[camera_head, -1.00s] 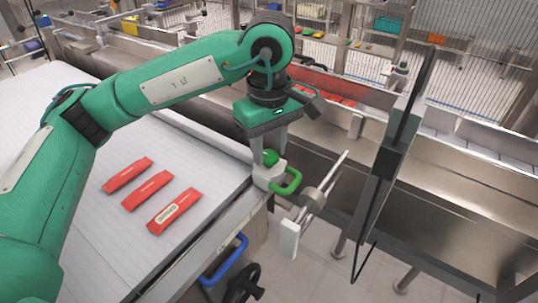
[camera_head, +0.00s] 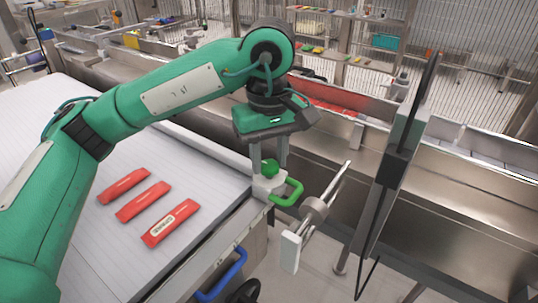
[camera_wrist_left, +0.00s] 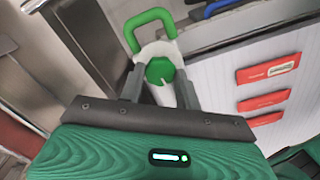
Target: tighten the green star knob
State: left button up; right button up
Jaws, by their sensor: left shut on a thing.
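The green star knob (camera_head: 270,168) sits on top of a pale bracket (camera_head: 268,186) at the table's corner. The knob also shows in the left wrist view (camera_wrist_left: 160,71), between the two fingers, with a light mark on its top. My left gripper (camera_head: 270,165) points down from above and is shut on the knob, one finger on each side. A green loop handle (camera_head: 290,193) sticks out of the bracket to the right; it also shows in the left wrist view (camera_wrist_left: 150,20). My right gripper is in neither view.
Several red packets (camera_head: 143,202) lie on the white table (camera_head: 90,255) left of the knob. A metal rod with a pale block (camera_head: 290,251) stands right of the bracket. A dark upright post (camera_head: 405,140) rises farther right. A blue handle (camera_head: 223,275) is below the table edge.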

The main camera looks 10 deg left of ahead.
pick_arm(q)
jog(key=o, duration=1)
jog(key=shift+c, duration=0.2)
notch_tip(320, 180, up, 8)
jog(key=r+p, duration=0.1)
notch_tip(320, 180, up, 5)
jog(key=p, duration=0.1)
send_over(269, 164)
jog(key=shift+f, duration=0.1)
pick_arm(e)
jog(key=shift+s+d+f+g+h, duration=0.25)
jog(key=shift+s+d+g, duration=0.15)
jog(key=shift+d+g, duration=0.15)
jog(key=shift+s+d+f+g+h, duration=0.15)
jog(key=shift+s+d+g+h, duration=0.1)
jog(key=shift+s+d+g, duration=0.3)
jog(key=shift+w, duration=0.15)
